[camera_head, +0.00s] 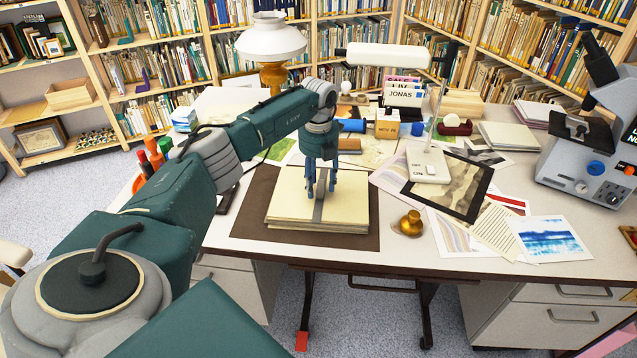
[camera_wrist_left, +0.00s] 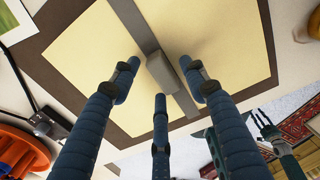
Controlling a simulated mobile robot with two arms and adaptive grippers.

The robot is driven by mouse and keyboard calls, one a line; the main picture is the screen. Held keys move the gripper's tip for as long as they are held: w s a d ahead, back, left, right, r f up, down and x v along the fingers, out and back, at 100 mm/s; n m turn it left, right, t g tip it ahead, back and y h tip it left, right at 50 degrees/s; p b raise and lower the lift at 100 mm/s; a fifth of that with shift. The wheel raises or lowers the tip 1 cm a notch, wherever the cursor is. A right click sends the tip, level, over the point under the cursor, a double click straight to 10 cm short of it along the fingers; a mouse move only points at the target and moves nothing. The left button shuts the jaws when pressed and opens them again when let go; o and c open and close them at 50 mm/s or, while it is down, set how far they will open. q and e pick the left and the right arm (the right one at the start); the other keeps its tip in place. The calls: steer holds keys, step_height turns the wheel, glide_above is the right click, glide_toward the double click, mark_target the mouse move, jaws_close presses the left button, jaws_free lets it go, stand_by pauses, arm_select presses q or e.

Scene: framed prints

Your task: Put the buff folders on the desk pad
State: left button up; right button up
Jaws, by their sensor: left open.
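The buff folders (camera_head: 290,204) are a neat flat stack bound by a grey strap. They lie on the brown desk pad (camera_head: 252,215), with pad showing around them. My left gripper (camera_head: 321,190) is over the middle of the stack, pointing down. It is open, its fingers spread about the strap's grey block (camera_wrist_left: 162,72); nothing is gripped. In the left wrist view the folders (camera_wrist_left: 95,65) lie beyond the fingertips, within the pad's dark border (camera_wrist_left: 50,75). What looks like part of my right gripper (camera_wrist_left: 268,128) shows small at the right there; its jaws are unclear.
A white lamp (camera_head: 428,165), loose prints (camera_head: 550,238) and a brass object (camera_head: 411,223) lie right of the pad. A microscope (camera_head: 590,150) stands far right. Boxes and books crowd the back.

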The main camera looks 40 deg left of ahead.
step_height(320, 180, up, 10)
steer(key=p, duration=1)
